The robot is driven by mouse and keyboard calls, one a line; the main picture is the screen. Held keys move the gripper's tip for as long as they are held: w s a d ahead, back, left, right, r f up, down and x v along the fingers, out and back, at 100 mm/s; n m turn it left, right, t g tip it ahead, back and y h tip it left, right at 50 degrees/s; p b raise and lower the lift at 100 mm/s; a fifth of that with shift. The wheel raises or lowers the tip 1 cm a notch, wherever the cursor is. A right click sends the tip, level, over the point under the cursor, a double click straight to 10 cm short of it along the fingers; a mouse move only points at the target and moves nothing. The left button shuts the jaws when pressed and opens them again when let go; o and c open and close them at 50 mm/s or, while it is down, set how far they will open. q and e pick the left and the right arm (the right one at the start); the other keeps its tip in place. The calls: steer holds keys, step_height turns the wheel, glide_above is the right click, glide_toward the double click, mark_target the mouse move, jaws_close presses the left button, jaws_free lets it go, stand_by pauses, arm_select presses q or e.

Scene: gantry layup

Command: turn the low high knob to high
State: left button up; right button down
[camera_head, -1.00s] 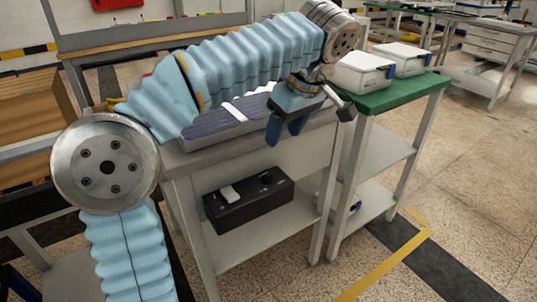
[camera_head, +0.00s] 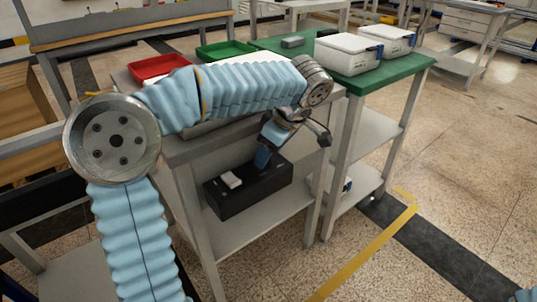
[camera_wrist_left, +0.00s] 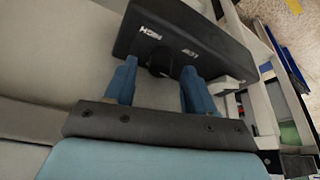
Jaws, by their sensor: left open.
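A black control box (camera_head: 238,193) stands on the lower shelf of the grey bench; in the left wrist view its face (camera_wrist_left: 195,35) carries upside-down HIGH and LOW labels. The dark round knob (camera_wrist_left: 160,62) sits near the box's edge, below the labels. My left gripper (camera_head: 265,157) reaches down at the box from above. In the left wrist view its two blue fingers (camera_wrist_left: 157,68) are open, one on each side of the knob; I cannot tell whether they touch it. In the head view the gripper hides the knob. My right gripper is not in view.
A white part (camera_head: 231,180) sits on the box's left end. The bench top (camera_head: 180,150) overhangs the shelf (camera_head: 265,225), and a bench leg (camera_head: 190,215) stands left of the box. A green-topped table (camera_head: 390,78) with white boxes adjoins at right.

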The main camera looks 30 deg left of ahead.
arm_select(q)
steer(key=shift+a+f, duration=0.1)
steer(key=shift+f, duration=0.2)
steer(key=c, duration=1)
steer(key=shift+s+f+m+t+b, duration=0.1)
steer(key=shift+m+t+b, duration=0.3)
steer(key=shift+m+b, duration=0.5)
steer(key=m+t+b, duration=0.1)
steer(key=m, duration=0.1)
steer(key=shift+m, duration=0.4)
steer(key=m, duration=0.2)
steer(key=m+t+h+b, duration=0.1)
steer(key=m, duration=0.1)
steer(key=shift+s+a+m, duration=0.1)
steer(key=shift+s+m, duration=0.05)
steer(key=shift+m, duration=0.15)
steer(key=shift+h, duration=0.3)
